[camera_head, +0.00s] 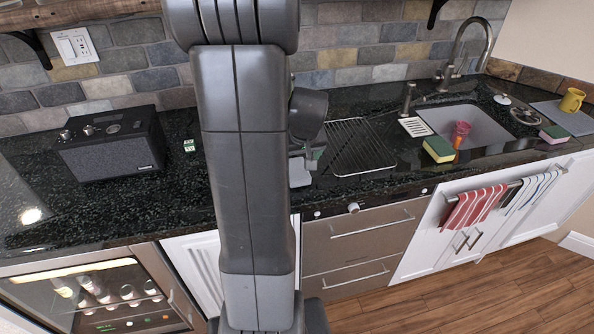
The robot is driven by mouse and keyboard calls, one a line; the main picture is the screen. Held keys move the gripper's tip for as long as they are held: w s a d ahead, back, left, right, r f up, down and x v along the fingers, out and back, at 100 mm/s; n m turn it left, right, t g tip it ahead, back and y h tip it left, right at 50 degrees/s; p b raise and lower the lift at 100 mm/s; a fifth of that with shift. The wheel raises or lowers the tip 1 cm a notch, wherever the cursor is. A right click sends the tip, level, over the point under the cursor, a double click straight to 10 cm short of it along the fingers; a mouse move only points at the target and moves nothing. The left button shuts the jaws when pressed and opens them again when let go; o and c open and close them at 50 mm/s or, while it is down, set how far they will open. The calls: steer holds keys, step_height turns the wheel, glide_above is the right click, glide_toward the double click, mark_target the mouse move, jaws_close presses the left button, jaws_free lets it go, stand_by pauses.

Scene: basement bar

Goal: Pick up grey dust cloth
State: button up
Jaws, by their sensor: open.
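My gripper (312,158) is partly hidden behind my own arm, low over the dark counter left of the wire rack. It is open, and I see nothing held in it. A pale grey patch (299,173) shows just below it at the counter's front edge, mostly covered by my arm. It may be the grey dust cloth, but I cannot tell for sure. I cannot tell whether the gripper touches it.
A black wire rack (358,147) lies right of my gripper. A black radio (108,143) stands at left. The sink (482,125) has a sponge (438,150) at its front left. A yellow mug (572,100) stands on a grey mat (562,119) at far right.

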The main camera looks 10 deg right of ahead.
steer(key=shift+s+p+x, duration=0.2)
steer(key=shift+p+x, duration=0.05)
steer(key=shift+x, duration=0.85)
steer(key=shift+s+p+x, duration=0.15)
steer(key=shift+p+x, duration=0.1)
steer(key=shift+x, duration=1.7)
steer(key=shift+f+b, duration=0.25)
steer(key=shift+b, duration=0.15)
steer(key=c, duration=1.1)
steer(key=shift+r, duration=0.1)
steer(key=shift+c, duration=0.2)
